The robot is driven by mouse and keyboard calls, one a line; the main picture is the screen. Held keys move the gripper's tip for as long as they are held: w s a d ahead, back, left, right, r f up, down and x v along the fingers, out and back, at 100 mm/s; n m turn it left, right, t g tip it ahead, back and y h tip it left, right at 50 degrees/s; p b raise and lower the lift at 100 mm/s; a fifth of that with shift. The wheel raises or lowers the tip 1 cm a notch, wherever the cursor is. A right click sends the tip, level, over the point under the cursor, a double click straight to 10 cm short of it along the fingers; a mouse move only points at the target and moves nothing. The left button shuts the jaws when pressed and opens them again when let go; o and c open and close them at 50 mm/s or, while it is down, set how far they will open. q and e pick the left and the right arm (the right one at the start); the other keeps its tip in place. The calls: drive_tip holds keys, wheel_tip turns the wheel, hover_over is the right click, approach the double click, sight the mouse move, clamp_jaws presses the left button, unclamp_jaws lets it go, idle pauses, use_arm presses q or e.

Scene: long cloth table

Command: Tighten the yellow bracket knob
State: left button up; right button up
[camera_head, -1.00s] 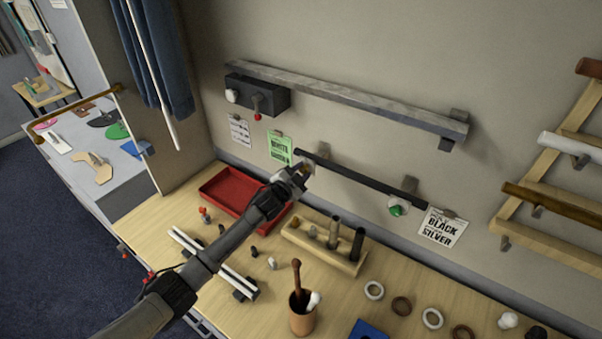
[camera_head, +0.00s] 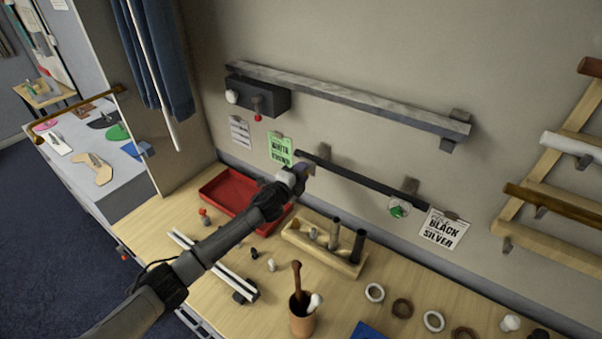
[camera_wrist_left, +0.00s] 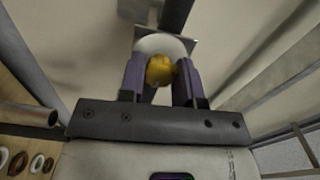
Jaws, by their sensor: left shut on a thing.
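The yellow bracket knob (camera_wrist_left: 160,70) shows in the left wrist view, between the two purple fingers of my left gripper (camera_wrist_left: 161,82). The fingers are shut on its sides. A pale round disc (camera_wrist_left: 164,45) and a grey bracket plate (camera_wrist_left: 190,45) are right behind the knob. In the head view my left gripper (camera_head: 299,172) is at the left end of the dark wall rail (camera_head: 360,178), and it hides the knob there. My right gripper is not in view.
A green knob (camera_head: 398,211) is at the rail's right end. Below are a red tray (camera_head: 213,186), a wooden block with several pegs (camera_head: 300,242), a cup with tools (camera_head: 302,322) and several rings. A grey shelf rail (camera_head: 340,97) runs above.

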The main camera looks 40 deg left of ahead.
use_arm(q)
drive_tip(key=shift+m, duration=0.3)
idle(0.4)
drive_tip(key=o, duration=0.9)
drive_tip(key=shift+s, duration=0.1)
drive_tip(key=s, duration=0.4)
drive_tip(key=s+b, duration=0.1)
drive_tip(key=s, duration=0.4)
drive_tip(key=s+d+b, duration=0.1)
drive_tip(key=s, duration=0.3)
drive_tip(key=shift+s, duration=0.3)
